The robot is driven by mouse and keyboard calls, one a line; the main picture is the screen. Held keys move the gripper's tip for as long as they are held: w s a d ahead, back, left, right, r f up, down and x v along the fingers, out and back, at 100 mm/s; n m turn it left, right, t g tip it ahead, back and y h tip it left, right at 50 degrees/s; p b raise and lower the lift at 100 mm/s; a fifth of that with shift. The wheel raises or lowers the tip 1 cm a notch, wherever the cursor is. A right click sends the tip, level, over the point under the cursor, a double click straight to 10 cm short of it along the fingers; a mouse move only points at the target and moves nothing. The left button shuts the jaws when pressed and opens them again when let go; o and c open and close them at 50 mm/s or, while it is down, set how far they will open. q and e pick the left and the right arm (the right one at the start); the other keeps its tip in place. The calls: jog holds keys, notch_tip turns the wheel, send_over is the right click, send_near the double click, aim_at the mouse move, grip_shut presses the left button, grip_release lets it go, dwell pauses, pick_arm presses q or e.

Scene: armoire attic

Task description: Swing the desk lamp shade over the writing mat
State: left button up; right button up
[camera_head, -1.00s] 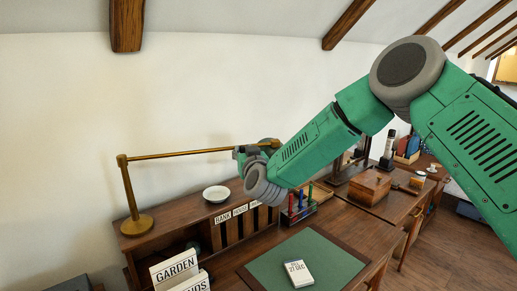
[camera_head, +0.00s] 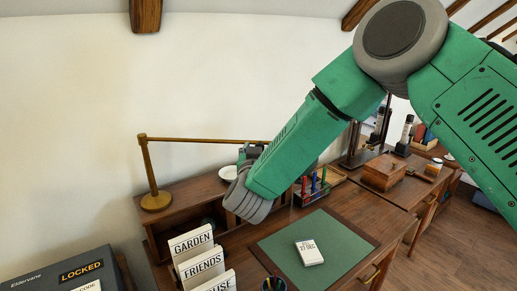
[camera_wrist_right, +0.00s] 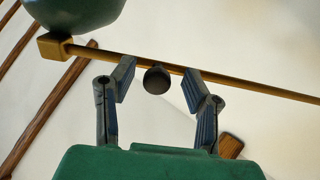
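The brass desk lamp (camera_head: 200,140) stands on the desk's raised back shelf at left, its long arm reaching right. In the head view its shade is hidden behind my right arm. In the right wrist view the green shade (camera_wrist_right: 75,10) is at top left, beside the brass arm's end block. A dark round knob (camera_wrist_right: 156,80) sits at the brass arm. My right gripper (camera_wrist_right: 157,82) is open, its fingers on either side of the knob with gaps showing. In the head view it (camera_head: 250,152) is mostly hidden. The green writing mat (camera_head: 290,248) lies on the desk. My left gripper is not in view.
A white card block (camera_head: 309,252) lies on the mat. A pen rack (camera_head: 312,190) and wooden box (camera_head: 383,172) stand beyond the mat.

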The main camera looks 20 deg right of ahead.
jog(key=v, duration=1.2)
jog(key=shift+w+a, duration=0.1)
jog(key=shift+w, duration=0.05)
